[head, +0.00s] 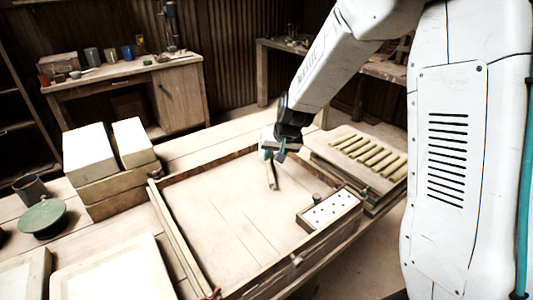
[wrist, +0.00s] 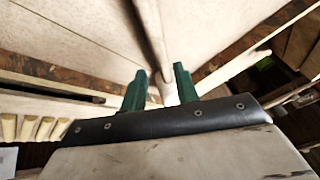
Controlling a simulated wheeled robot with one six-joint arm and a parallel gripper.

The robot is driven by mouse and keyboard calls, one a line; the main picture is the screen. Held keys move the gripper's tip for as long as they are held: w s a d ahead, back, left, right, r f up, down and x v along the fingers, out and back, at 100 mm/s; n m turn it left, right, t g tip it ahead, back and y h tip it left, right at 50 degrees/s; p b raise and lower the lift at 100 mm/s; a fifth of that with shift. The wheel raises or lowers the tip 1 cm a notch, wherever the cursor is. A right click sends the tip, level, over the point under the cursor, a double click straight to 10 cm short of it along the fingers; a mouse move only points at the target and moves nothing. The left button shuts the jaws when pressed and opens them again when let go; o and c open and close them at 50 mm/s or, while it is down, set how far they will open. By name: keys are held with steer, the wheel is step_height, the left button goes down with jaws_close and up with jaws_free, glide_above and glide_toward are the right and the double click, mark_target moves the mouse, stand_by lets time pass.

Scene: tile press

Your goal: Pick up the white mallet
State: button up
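My gripper (head: 274,155) hangs over the back part of a shallow wooden tray, fingers pointing down. In the wrist view its two green fingers (wrist: 160,88) stand apart, with a gap between them. In the wrist view the handle (wrist: 152,35) runs from the top edge down toward the gap. A whitish piece (wrist: 168,93) shows between the fingers, probably part of the white mallet. The mallet head is not clearly visible. I cannot tell whether the fingers touch it.
The wooden tray (head: 165,222) has raised walls. A small box with dark-dotted white top (head: 331,209) sits at its right. Several pale rods (head: 368,153) lie on a board behind. White blocks (head: 89,152) and a green round object (head: 43,218) stand left. The tray's middle is clear.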

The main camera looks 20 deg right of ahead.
mark_target(270, 164)
steer(key=x, duration=0.6)
steer(key=shift+s+a+f, duration=0.1)
steer(key=shift+a, duration=0.05)
jaws_close()
